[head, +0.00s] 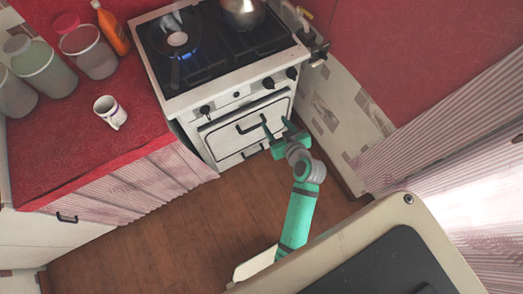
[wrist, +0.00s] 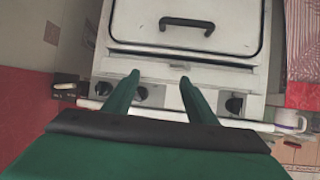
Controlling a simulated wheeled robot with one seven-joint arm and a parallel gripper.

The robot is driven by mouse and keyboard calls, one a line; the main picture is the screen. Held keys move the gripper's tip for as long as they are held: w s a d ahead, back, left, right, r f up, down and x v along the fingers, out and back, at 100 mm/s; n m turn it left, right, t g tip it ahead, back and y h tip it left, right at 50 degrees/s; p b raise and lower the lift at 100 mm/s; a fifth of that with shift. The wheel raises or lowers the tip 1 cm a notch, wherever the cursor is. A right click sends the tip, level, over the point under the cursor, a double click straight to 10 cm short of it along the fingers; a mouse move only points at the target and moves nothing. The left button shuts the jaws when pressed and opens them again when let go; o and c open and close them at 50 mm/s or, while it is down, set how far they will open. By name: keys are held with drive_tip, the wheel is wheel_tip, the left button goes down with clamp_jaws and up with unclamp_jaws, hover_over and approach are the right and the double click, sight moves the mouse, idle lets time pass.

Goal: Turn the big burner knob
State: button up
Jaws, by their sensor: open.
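The white stove (head: 225,120) has dark knobs along its front panel: a left knob (head: 205,109) and two right knobs, one inner (head: 268,83) and one outer (head: 291,72). I cannot tell which is the big burner's. My gripper (head: 274,122) is open and empty in front of the oven door, below the right knobs. In the wrist view the stove appears upside down; the open fingers (wrist: 158,78) point over the panel, with the inner right knob (wrist: 141,93) by the left finger and the left knob (wrist: 235,104) right of the other. Neither is gripped.
A frying pan (head: 175,35) stands on the left burner, with a blue flame below. A metal pot (head: 242,12) stands at the back right. The oven door handle (head: 250,122) juts out near my gripper. A mug (head: 110,112) stands on the red counter (head: 60,150).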

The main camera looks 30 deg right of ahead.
drive_tip(key=s+a+f+h, duration=0.1)
drive_tip(key=s+a+f, duration=0.2)
drive_tip(key=s+a, duration=0.7)
drive_tip(key=shift+s+a, duration=0.15)
drive_tip(key=shift+a, duration=0.7)
